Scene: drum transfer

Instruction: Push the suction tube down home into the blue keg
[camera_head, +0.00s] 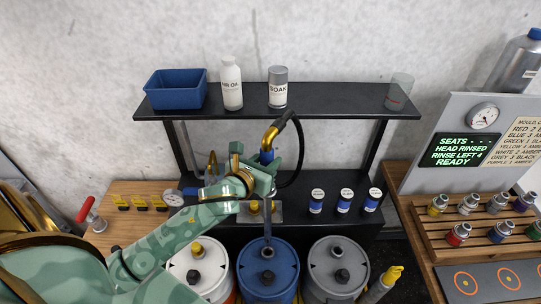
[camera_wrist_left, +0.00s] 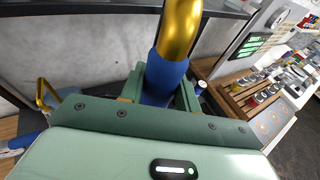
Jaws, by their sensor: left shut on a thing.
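The suction tube has a brass elbow (camera_head: 270,137) on top, a blue sleeve (camera_head: 266,157) and a dark shaft (camera_head: 268,224) running down upright to the blue keg (camera_head: 285,268). The shaft's lower end meets the opening in the keg's top; how deep it sits inside is hidden. My left gripper (camera_head: 264,168) is shut on the tube at the blue sleeve, well above the keg. In the left wrist view the sleeve (camera_wrist_left: 165,75) stands between my left fingers, with the brass elbow (camera_wrist_left: 180,30) above. My right gripper is not in view.
A white keg (camera_head: 213,261) and a grey keg (camera_head: 324,265) stand on either side. Behind is a black shelf (camera_head: 330,102) with a blue bin (camera_head: 177,91) and bottles. A black hose (camera_head: 299,150) curves off the elbow. A wooden rack (camera_head: 462,222) of couplers is at right.

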